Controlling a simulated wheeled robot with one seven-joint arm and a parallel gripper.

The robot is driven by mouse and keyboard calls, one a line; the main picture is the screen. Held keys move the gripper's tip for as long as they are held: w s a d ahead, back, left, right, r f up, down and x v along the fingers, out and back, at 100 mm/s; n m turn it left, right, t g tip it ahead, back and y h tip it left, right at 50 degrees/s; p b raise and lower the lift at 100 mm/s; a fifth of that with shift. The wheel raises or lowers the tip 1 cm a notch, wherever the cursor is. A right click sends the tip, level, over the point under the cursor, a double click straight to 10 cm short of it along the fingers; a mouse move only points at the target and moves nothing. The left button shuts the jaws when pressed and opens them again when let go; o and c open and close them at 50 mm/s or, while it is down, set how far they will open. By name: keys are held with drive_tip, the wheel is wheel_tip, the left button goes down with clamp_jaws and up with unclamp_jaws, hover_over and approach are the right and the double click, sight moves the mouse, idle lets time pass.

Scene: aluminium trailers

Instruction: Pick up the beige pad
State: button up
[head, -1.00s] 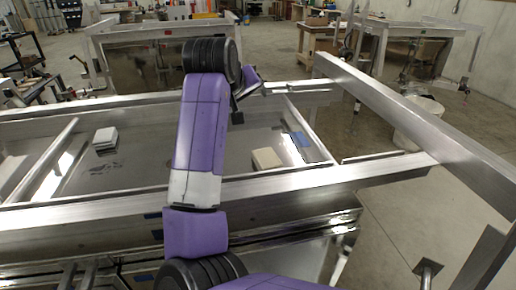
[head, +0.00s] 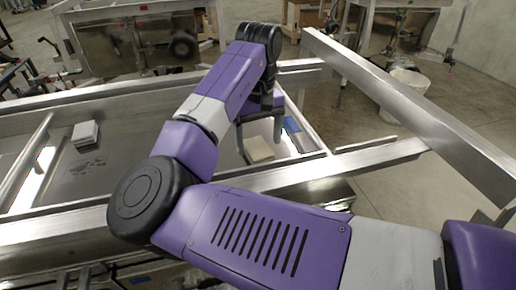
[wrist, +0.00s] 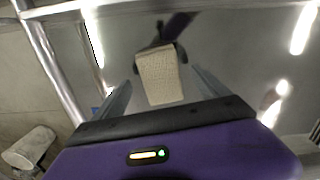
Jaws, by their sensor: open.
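The beige pad (head: 258,150) lies flat on the shiny metal floor of the trailer frame, near its right end. In the wrist view the beige pad (wrist: 159,76) is a textured block between and beyond my fingers. My gripper (head: 262,138) is open above the pad, with one finger on each side of it in the picture. In the wrist view my gripper (wrist: 164,95) has its fingers spread and nothing between them is held. I cannot tell the exact height left between the fingertips and the pad.
A blue item (head: 291,124) lies close to the right of the pad. A grey-white stack (head: 86,133) sits farther left on the metal floor. Metal rails (head: 305,135) border the area. A white bucket (head: 402,90) stands on the floor at right.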

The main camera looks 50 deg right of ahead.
sight(259, 149)
drive_tip(key=shift+f, duration=0.95)
drive_tip(key=c, duration=1.5)
drive_tip(key=shift+o, duration=0.2)
drive_tip(key=shift+r, duration=0.2)
wheel_tip(259, 149, up, 20)
drive_tip(key=b, duration=0.1)
drive_tip(key=shift+f, duration=0.15)
